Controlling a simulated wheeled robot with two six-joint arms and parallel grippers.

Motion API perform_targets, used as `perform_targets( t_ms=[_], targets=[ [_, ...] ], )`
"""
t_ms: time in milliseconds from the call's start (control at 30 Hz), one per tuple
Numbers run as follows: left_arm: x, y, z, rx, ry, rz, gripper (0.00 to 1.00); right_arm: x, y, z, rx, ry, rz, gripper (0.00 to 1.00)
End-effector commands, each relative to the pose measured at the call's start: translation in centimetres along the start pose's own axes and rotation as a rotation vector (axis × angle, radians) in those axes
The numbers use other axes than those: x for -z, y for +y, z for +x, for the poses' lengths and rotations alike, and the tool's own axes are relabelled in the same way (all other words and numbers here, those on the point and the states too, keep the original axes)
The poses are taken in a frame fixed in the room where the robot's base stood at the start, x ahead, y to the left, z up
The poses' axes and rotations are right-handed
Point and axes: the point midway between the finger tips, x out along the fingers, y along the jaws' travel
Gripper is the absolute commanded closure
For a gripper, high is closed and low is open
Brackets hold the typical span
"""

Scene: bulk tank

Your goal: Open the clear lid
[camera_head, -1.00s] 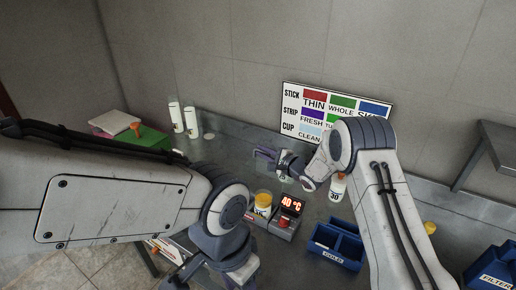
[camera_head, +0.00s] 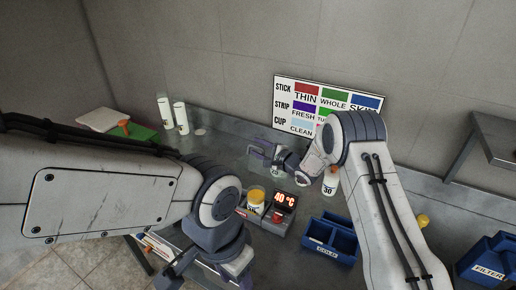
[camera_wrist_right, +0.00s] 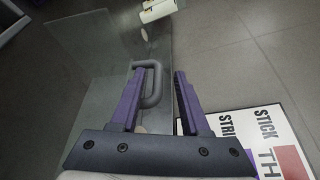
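The clear lid (camera_wrist_right: 80,85) is a see-through panel in the right wrist view, with a grey loop handle (camera_wrist_right: 152,98) on it. My right gripper (camera_wrist_right: 159,75) is open, with its two purple fingers on either side of the handle; I cannot tell whether either touches it. In the head view my right gripper (camera_head: 266,152) is over the back of the counter, in front of the sign; the lid is hard to make out there. My left gripper (camera_head: 236,266) is partly visible at the lower edge, largely hidden by its own arm, and its fingers are unclear.
A colour-labelled sign (camera_head: 328,106) leans on the back wall. A yellow-filled cup (camera_head: 256,197), a red 40 °C display (camera_head: 284,199), an orange-capped bottle (camera_head: 330,183) and a blue bin (camera_head: 330,238) stand on the counter. White cylinders (camera_head: 172,115) stand at the back left.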

Motion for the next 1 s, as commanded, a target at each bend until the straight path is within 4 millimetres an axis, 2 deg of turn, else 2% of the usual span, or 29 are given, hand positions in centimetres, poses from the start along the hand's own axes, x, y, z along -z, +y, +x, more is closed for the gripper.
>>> perform_targets(
  t_ms=[233,367,467,800,1000],
  targets=[
    [0.0,0.0,0.0,0.0,0.0,0.0,0.5,-0.2,0.0,0.1,-0.001,-0.004,-0.001,0.55],
    [0.0,0.0,0.2,0.0,0.0,0.0,0.5,-0.1,0.1,-0.6,-0.001,-0.002,-0.001,0.55],
    [0.0,0.0,0.6,0.0,0.0,0.0,0.5,-0.1,0.1,-1.8,0.0,-0.002,0.0,0.55],
    [-0.1,-0.1,2.0,0.0,0.0,0.0,0.5,0.0,0.1,-8.4,0.001,0.0,-0.001,0.55],
    [-0.1,-0.2,2.2,0.0,0.0,0.0,0.5,-0.1,0.0,-10.2,0.0,-0.002,-0.001,0.55]
  ],
)
